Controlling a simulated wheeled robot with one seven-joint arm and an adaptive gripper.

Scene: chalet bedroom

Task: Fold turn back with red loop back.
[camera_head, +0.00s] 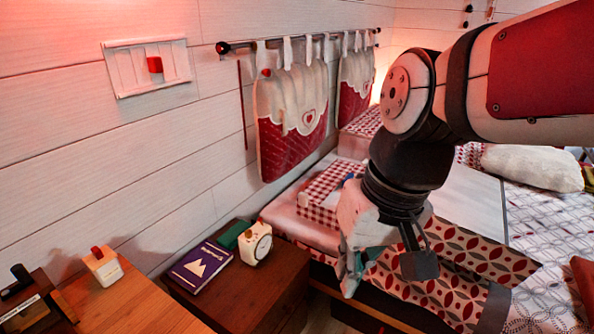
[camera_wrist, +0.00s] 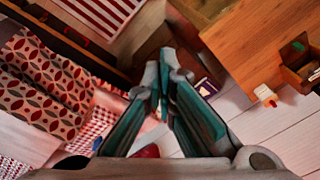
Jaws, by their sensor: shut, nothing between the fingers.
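The bed has a cover with a red and grey leaf pattern (camera_head: 455,265), folded over plain white bedding (camera_head: 470,205). I take this patterned part for the turn back; it also shows at the left of the wrist view (camera_wrist: 45,88). My gripper (camera_head: 352,282) points down in front of the near side of the bed, between the bed and the bedside table. In the wrist view my gripper (camera_wrist: 165,85) has its teal fingers together, with nothing between them. My arm and hand hide part of the bed.
A dark bedside table (camera_head: 255,290) holds a purple book (camera_head: 200,268), a green box and a cream clock (camera_head: 255,243). A wooden desk (camera_head: 140,305) with a red-topped block (camera_head: 102,264) is at left. Padded hangings (camera_head: 290,130) hang on the wall. A white pillow (camera_head: 532,167) lies behind.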

